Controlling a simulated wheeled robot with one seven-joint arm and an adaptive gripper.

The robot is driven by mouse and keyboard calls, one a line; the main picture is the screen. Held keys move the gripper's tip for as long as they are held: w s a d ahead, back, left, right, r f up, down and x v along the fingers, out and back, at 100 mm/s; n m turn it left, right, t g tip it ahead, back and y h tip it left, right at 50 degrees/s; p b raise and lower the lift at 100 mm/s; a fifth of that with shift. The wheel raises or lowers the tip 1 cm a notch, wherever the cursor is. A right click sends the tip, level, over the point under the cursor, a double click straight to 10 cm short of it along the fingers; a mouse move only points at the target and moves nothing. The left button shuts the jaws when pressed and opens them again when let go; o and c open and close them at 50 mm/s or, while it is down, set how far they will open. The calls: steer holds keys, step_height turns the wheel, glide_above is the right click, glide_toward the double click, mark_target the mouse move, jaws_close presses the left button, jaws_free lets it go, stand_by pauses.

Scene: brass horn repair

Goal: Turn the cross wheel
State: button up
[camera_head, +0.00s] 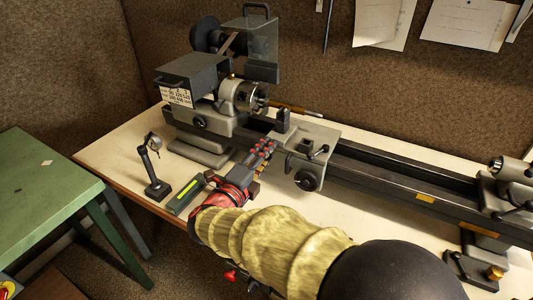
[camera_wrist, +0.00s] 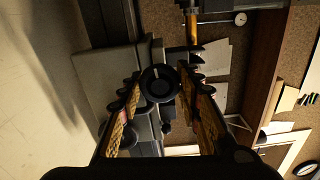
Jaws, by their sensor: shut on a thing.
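The cross wheel (camera_wrist: 160,82), a small dark round wheel with a pale mark on its face, shows in the wrist view between the fingers of my gripper (camera_wrist: 161,86). The fingers are shut on it from both sides. In the head view my gripper (camera_head: 268,147) reaches to the front of the lathe bed, just left of the carriage (camera_head: 316,139). The cross wheel cannot be made out there, as the fingers cover that spot.
A larger dark handwheel (camera_head: 308,178) sits on the carriage front, close to the right of my gripper. The lathe's headstock (camera_head: 210,112) stands behind left.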

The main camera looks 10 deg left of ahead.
steer(key=shift+f, duration=0.1)
stand_by(0.4)
steer(key=o, duration=1.2)
steer(key=v, duration=1.2)
